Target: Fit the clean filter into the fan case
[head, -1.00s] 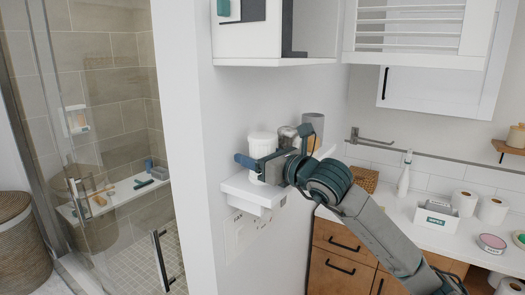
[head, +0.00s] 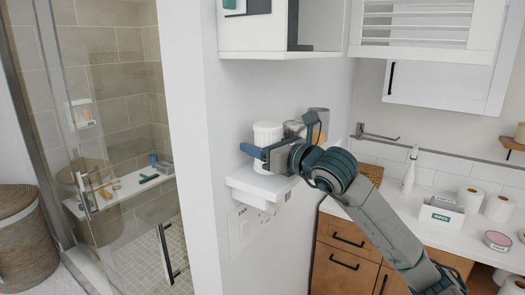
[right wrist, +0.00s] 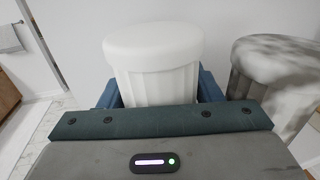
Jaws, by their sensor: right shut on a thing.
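A white ribbed cylinder with a rounded lid-like top, apparently the clean filter (head: 267,132), is at the small white wall shelf (head: 262,187). It also shows in the right wrist view (right wrist: 153,60), upright between the blue fingers. My right gripper (head: 277,146) is shut on it from the right. Whether its base touches the shelf cannot be told. A mottled grey cylinder of like shape (right wrist: 275,75), perhaps the used filter, stands just right of it. An open-fronted white case (head: 333,30), perhaps the fan case, is on the wall above. My left gripper is not in view.
A wall plate marked FAN (head: 240,228) is below. The counter (head: 400,220) at right holds a wipes box (head: 440,215) and paper rolls. A glass shower door (head: 120,150) is at left. Open wall lies between shelf and case.

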